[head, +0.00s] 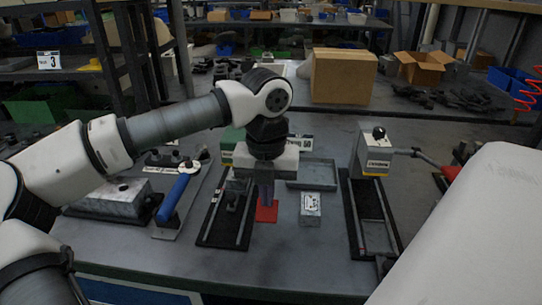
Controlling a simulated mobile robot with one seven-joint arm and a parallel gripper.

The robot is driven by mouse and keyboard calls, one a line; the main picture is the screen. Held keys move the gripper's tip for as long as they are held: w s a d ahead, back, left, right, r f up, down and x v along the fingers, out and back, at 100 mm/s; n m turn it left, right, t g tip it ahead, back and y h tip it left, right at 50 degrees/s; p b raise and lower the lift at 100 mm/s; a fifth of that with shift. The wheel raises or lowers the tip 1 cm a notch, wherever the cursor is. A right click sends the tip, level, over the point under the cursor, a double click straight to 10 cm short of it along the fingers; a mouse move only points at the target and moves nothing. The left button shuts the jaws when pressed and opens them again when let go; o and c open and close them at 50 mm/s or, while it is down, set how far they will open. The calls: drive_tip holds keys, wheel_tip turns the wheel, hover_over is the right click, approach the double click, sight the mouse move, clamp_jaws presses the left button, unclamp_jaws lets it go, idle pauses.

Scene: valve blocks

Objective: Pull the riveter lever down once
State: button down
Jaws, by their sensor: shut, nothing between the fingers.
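My gripper (265,201) points down near the middle of the bench, shut and empty. Its fingertips are in front of or over a red square (268,213); contact cannot be told. A blue-handled lever (175,196) slants up from a flat metal plate at the left, apart from my gripper. At the right, a pale box-shaped machine head (374,153) with a black knob carries a side arm ending in a red grip (449,172). Which of these is the riveter lever cannot be told. My arm and gripper hide part of a green and white machine (229,142) behind them.
Black rail frames (222,221) stand left of the gripper and under the right machine. A small metal block (310,209) and a grey tray (312,174) lie between them. A grey fixture (115,199) is at far left. Cardboard boxes (343,77) stand behind.

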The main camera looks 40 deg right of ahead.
drive_tip(key=shift+f+b, duration=0.95)
drive_tip(key=shift+f, duration=0.5)
wheel_tip(320, 180, up, 18)
drive_tip(key=p, duration=1.2)
